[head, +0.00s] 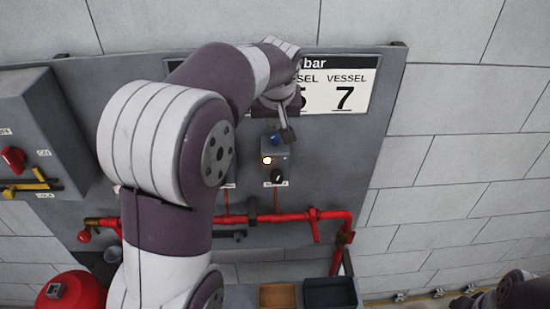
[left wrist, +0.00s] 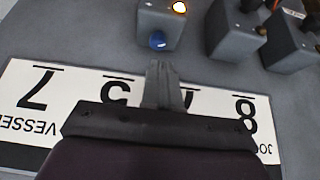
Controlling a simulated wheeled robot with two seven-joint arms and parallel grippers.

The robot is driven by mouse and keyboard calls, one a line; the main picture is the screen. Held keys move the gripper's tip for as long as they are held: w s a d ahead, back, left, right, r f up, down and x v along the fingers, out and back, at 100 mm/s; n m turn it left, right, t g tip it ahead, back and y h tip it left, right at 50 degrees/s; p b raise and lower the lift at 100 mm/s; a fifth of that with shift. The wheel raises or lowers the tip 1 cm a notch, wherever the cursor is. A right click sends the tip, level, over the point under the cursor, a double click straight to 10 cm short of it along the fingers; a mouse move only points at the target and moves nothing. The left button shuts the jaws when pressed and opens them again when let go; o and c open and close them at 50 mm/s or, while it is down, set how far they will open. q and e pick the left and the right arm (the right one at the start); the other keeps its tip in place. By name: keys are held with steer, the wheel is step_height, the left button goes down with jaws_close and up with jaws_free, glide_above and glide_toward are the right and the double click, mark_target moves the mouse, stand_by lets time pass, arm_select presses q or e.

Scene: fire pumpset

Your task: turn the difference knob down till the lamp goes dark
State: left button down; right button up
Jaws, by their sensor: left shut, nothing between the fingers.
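A small grey switch box (head: 288,160) is on the wall panel, with a lit lamp (head: 267,160), a blue knob (head: 275,140) on its top and a black knob (head: 278,177) on its front. I cannot read which is the difference knob. My left gripper (head: 288,137) is shut and empty, just above the box and close to the blue knob. In the left wrist view, upside down, the box (left wrist: 173,36) shows the blue knob (left wrist: 158,41) just beyond my fingertips (left wrist: 158,66), seemingly apart from them. The lamp (left wrist: 180,7) glows there too. My right gripper is out of view.
A display board (head: 345,92) reading 7 hangs above the box. More grey boxes (left wrist: 235,38) stand beside it in the wrist view. Red pipes (head: 285,217) run below. A control cabinet (head: 40,130) is at left; my left arm hides the panel's middle.

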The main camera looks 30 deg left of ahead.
mark_target(277, 151)
arm_select(q)
step_height(277, 151, down, 7)
steer(key=b, duration=0.5)
steer(key=shift+w+r, duration=0.1)
steer(key=shift+r, duration=0.2)
steer(key=shift+w+d+b, duration=0.1)
steer(key=shift+d+b, duration=0.05)
steer(key=shift+b, duration=0.15)
steer(key=shift+w+d, duration=0.1)
steer(key=shift+d, duration=0.05)
stand_by(0.3)
steer(key=shift+s+d+b, duration=0.2)
steer(key=shift+s+b, duration=0.1)
steer(key=shift+b, duration=0.1)
step_height(277, 151, up, 6)
steer(key=p, duration=0.4)
steer(key=shift+p, duration=0.3)
